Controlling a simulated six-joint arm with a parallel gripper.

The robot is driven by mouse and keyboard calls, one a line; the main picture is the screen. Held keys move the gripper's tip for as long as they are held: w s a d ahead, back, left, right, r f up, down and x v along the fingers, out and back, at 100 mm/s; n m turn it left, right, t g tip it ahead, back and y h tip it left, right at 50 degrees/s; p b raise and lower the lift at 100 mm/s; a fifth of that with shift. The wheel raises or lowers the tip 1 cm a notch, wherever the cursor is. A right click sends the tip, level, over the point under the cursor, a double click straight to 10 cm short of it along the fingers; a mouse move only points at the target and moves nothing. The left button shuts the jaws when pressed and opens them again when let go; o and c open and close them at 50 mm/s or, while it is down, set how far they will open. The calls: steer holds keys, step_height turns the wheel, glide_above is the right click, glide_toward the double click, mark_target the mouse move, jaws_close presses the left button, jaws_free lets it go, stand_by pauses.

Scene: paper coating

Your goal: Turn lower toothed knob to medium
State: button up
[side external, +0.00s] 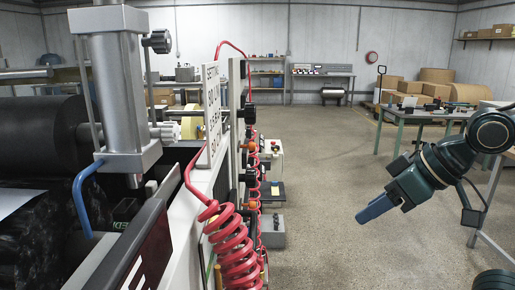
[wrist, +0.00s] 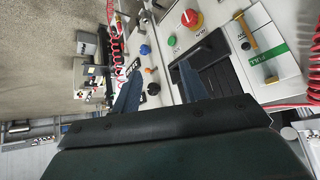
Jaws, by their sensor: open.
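Dark toothed knobs stick out from the machine's side in the side external view: one in the middle (side external: 249,115) and one lower down (side external: 248,178), partly masked by hoses. I cannot tell their settings. My gripper (side external: 366,214) hangs in free air at the right, its blue fingers pointing down and left, well apart from the machine. In the wrist view my gripper (wrist: 160,72) has its two blue fingers spread with nothing held between them. A small black knob (wrist: 152,73) on the white panel shows between the fingers, beyond them; I cannot tell whether it is toothed.
Red coiled hose (side external: 232,245) hangs along the machine's side. A table (side external: 420,115) stands behind my arm. Floor between arm and machine is clear.

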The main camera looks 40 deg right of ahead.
steer(key=w+a+r+t+y, duration=0.45)
steer(key=a+r+y, duration=0.2)
steer(key=a, duration=0.35)
steer(key=y, duration=0.5)
glide_toward(178, 133)
steer(key=v, duration=0.5)
steer(key=shift+a+f+t, duration=0.15)
steer(key=shift+a+t, duration=0.1)
steer(key=shift+a, duration=0.05)
steer(key=shift+w+a, duration=0.15)
steer(key=shift+w, duration=0.05)
steer(key=shift+x, duration=6.65)
steer(key=shift+f, duration=0.1)
jaws_close()
